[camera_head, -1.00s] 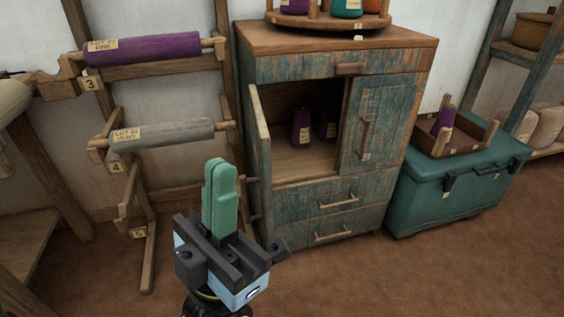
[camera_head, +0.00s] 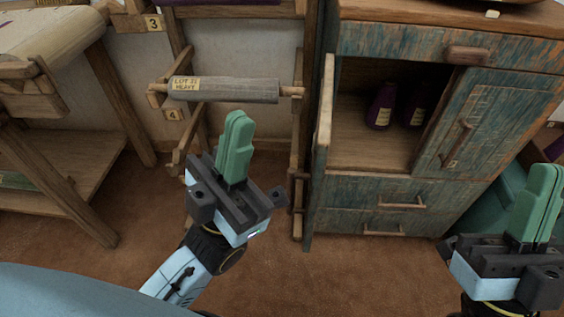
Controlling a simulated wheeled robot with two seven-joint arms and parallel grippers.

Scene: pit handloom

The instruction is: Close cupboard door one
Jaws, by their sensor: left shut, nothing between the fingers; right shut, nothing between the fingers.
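The blue-green weathered cupboard (camera_head: 400,203) stands at the right in the head view. Its left door (camera_head: 325,120) is swung open toward me and shows nearly edge-on. The right door (camera_head: 490,130) is closed and has a wooden handle and a small tag. Through the open left side I see dark purple cones (camera_head: 381,106) on a shelf. My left gripper (camera_head: 237,140) has its green fingers shut and empty, to the left of the open door and apart from it. My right gripper (camera_head: 540,200) is shut and empty at the lower right, in front of the teal chest.
A wooden rack with a grey roll (camera_head: 225,90) stands behind my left gripper. A wooden bench (camera_head: 60,170) is at the left. Part of a teal chest (camera_head: 495,205) shows right of the cupboard. Brown floor (camera_head: 340,280) is clear in front.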

